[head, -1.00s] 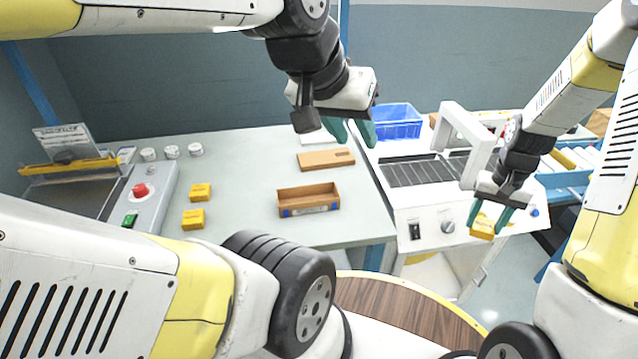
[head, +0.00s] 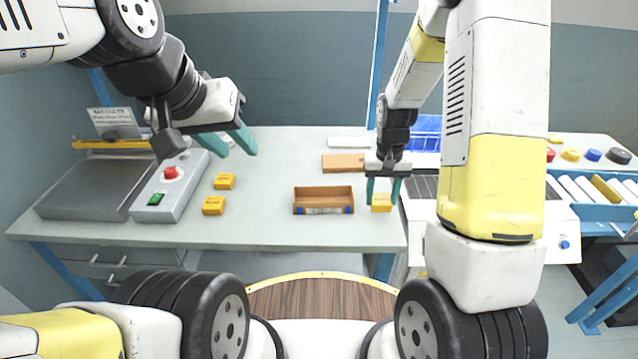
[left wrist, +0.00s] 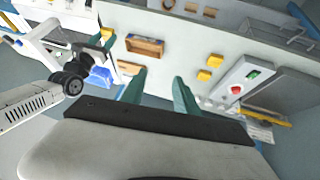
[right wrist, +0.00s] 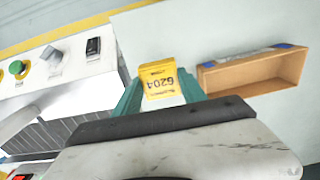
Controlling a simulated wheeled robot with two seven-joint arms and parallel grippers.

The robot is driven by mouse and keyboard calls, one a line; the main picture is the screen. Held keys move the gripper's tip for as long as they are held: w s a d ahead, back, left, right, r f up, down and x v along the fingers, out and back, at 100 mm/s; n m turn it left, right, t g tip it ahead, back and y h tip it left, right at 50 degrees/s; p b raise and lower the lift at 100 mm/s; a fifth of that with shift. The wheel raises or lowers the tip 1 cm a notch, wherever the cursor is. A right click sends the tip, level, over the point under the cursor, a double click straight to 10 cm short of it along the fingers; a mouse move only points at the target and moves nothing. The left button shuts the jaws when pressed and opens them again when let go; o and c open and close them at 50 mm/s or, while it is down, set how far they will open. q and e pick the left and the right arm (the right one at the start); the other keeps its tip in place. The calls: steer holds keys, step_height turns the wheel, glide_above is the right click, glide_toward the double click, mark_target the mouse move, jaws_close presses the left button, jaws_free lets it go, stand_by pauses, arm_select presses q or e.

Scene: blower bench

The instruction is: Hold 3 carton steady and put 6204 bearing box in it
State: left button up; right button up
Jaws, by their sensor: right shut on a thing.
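The open brown carton (head: 323,208) stands on the bench in the head view, with blue marks on its front. It also shows in the left wrist view (left wrist: 145,46) and the right wrist view (right wrist: 255,75). The yellow 6204 bearing box (right wrist: 160,80) is between the fingers of my right gripper (head: 383,190), which is shut on it. In the head view the box (head: 381,203) hangs just right of the carton, apart from it. My left gripper (head: 233,143) is open and empty, above the bench to the left of the carton.
Two yellow boxes (head: 225,181) (head: 213,205) lie left of the carton. A flat brown piece (head: 343,163) lies behind it. A control box with a red button (head: 171,173) stands at left. A blue bin (head: 426,128) is at the back right.

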arm_select(q)
steer(key=o, duration=0.7)
steer(key=shift+w+f, duration=0.1)
steer(key=shift+w, duration=0.1)
steer(key=o, duration=0.4)
steer(key=shift+w+d+f+g, duration=0.15)
steer(key=shift+w+g, duration=0.1)
steer(key=shift+g, duration=0.15)
steer(key=w+f+n+g, duration=0.1)
steer(key=w, duration=0.1)
steer(key=w+d+f+n+g+h, duration=0.1)
steer(key=w+f+n, duration=0.1)
steer(key=w+d+f+n+g+h, duration=0.1)
steer(key=w, duration=0.1)
steer(key=shift+w+d+f+g, duration=0.1)
steer(key=shift+f+g, duration=0.1)
steer(key=shift+g, duration=0.1)
steer(key=w+d+f+n+g+h, duration=0.25)
steer(key=w+f+n+h, duration=0.2)
steer(key=w+f, duration=0.25)
steer(key=n+h, duration=0.6)
steer(key=n, duration=0.4)
glide_toward(319, 199)
steer(key=shift+m+t+y, duration=0.25)
steer(key=s+r, duration=0.3)
steer(key=shift+s+d+r, duration=0.1)
steer(key=shift+r, duration=0.15)
steer(key=shift+f, duration=0.5)
steer(key=shift+x, duration=4.95)
